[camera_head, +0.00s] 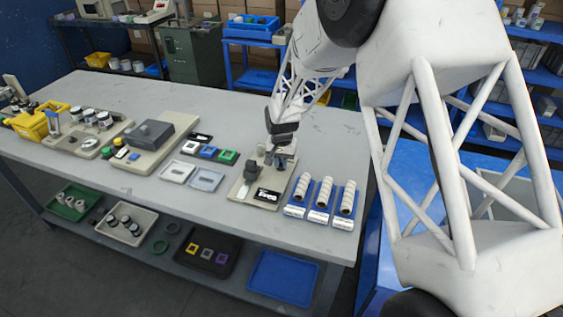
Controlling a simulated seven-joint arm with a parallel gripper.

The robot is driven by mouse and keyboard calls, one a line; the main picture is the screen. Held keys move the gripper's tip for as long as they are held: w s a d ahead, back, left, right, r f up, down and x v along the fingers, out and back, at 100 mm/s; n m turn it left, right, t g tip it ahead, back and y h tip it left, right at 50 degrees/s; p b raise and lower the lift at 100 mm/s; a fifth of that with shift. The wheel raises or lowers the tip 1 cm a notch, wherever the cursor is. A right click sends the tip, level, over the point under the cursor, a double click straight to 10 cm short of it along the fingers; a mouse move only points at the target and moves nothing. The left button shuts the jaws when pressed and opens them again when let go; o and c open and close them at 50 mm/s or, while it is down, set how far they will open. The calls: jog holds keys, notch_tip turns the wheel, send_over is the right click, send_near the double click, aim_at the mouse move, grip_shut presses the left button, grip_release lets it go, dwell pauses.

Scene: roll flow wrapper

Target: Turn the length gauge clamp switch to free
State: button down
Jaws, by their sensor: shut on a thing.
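The length gauge seems to be the beige base plate (239,190) near the right end of the bench, with a dark upright part (251,170) on its left and a black label with white marks (268,195) at its front. My gripper (279,160) points down over the back right part of this base. It is shut on a small part there, which looks like the clamp switch. The switch is mostly hidden by the fingers, and its position, free or clamped, is too small to read.
Three blue holders with stacked white rolls (320,195) stand close on the right of the gauge. Two shallow trays (206,179) and small coloured blocks (209,151) lie to its left. A larger beige machine (150,137) is farther left. The back strip of the bench (200,105) is clear.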

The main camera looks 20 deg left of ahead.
aim_at(281, 163)
jog(key=n, duration=0.4)
jog(key=shift+n, duration=0.4)
jog(key=c, duration=1.1)
grip_release()
jog(key=shift+c, duration=0.2)
jog(key=shift+r, duration=0.15)
jog(key=shift+r, duration=3.75)
